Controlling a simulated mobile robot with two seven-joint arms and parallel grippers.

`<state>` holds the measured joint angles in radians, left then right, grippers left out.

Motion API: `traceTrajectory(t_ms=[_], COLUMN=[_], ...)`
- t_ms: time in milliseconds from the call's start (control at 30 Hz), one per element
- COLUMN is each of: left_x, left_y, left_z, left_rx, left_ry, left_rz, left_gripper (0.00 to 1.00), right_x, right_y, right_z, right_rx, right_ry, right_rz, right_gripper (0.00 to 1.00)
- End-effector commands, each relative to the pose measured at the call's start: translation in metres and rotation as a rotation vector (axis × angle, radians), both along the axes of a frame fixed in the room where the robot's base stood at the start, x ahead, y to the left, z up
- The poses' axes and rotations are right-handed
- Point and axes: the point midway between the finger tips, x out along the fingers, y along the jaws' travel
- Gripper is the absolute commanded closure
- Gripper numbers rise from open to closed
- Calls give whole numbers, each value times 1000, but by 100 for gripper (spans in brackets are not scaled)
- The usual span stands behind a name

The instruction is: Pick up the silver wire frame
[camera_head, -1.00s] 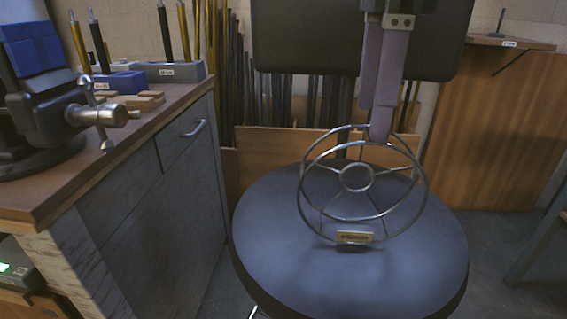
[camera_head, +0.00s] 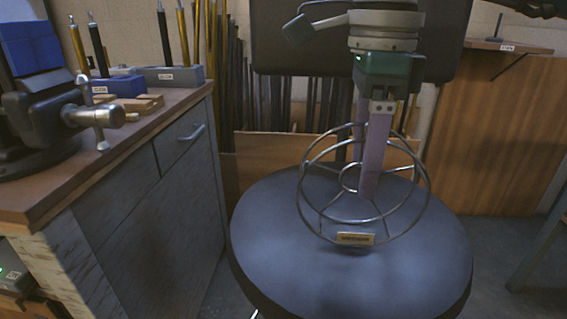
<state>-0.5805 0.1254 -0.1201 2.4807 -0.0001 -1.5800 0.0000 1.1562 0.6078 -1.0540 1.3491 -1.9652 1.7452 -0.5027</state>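The silver wire frame (camera_head: 345,223) is a round cage of thin metal rings and spokes. It stands on the dark round stool seat (camera_head: 285,265), with a small label (camera_head: 355,239) at its lower front. My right gripper (camera_head: 364,180) comes down from above, its purple fingers pointing down over the frame. The two fingers show apart, and the nearer one overlaps the hub area in the picture. I cannot tell whether a finger touches the wire. My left gripper is out of view.
A workbench (camera_head: 150,150) with a clamp (camera_head: 95,115), a blue block (camera_head: 118,86) and upright rods stands at the left. Dark rods and a wooden board (camera_head: 265,150) are behind the stool. A wooden panel (camera_head: 490,130) stands at the right.

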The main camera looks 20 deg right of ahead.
Motion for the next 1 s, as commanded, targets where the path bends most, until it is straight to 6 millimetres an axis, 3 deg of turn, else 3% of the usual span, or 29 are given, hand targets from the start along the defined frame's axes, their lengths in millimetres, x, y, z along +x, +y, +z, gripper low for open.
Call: traceTrajectory(t_ms=[67,633,1000], left_x=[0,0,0], left_y=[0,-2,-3], left_z=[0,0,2], left_rx=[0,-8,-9], left_ry=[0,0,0], left_rz=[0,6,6], left_gripper=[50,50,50], right_x=[0,0,1], right_y=[0,0,0], right_z=[0,0,7], right_rx=[0,0,1], right_ry=[0,0,-3], right_rz=[0,0,0], right_gripper=[36,100,100])
